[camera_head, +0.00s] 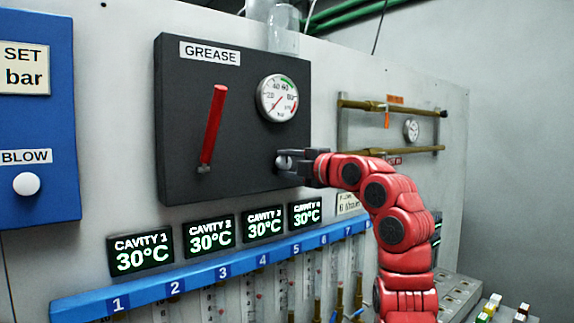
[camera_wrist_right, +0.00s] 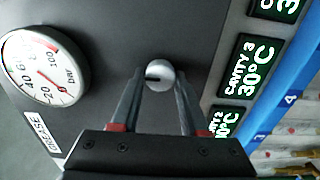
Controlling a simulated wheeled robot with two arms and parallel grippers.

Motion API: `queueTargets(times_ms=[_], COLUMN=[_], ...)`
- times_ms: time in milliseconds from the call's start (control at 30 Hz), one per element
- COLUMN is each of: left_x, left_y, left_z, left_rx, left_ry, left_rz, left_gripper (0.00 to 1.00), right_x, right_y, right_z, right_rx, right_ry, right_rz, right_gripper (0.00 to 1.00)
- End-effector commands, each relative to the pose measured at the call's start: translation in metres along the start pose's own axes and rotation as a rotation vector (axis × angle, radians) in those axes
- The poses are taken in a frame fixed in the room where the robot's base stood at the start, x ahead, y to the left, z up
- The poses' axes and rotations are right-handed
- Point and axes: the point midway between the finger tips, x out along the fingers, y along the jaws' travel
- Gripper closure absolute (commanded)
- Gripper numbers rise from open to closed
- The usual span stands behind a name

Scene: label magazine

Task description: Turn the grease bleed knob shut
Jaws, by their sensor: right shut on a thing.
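The grease bleed knob (camera_head: 284,161) is a small round silvery knob low on the right of the dark GREASE panel (camera_head: 183,120). It also shows in the right wrist view (camera_wrist_right: 159,73), with a short dark mark on its face. My right gripper (camera_head: 290,164) reaches in from the right and is shut on the knob, one finger on each side of it. In the right wrist view the two fingers (camera_wrist_right: 158,92) stand beside the knob. My left gripper is not in view.
On the same panel are a red lever (camera_head: 212,125) and a round pressure gauge (camera_head: 278,98). Below it are several CAVITY displays (camera_head: 209,235) and a blue numbered rail (camera_head: 200,274). A blue box (camera_head: 38,110) with a white button stands at the left.

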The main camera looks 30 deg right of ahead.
Motion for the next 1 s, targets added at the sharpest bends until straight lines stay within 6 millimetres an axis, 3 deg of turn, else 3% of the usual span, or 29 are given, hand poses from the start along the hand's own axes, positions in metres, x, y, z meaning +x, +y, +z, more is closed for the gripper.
queueTargets(times_ms=[467,500,633,1000], left_x=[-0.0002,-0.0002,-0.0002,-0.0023], left_y=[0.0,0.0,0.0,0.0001], left_z=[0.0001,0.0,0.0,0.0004], left_rx=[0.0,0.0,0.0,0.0], left_ry=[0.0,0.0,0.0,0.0], left_rz=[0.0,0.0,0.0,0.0], left_gripper=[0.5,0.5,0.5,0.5], right_x=[0.0002,0.0002,0.0002,-0.0034], right_y=[-0.001,-0.001,-0.0008,-0.0009], right_z=[0.0001,0.0001,0.0001,0.0006], right_rx=[-0.015,-0.015,-0.014,-0.014], right_ry=[0.0,0.0,0.0,-0.001], right_rz=[-0.002,-0.002,-0.001,0.001], right_gripper=[1.0,0.54,0.3,0.27])
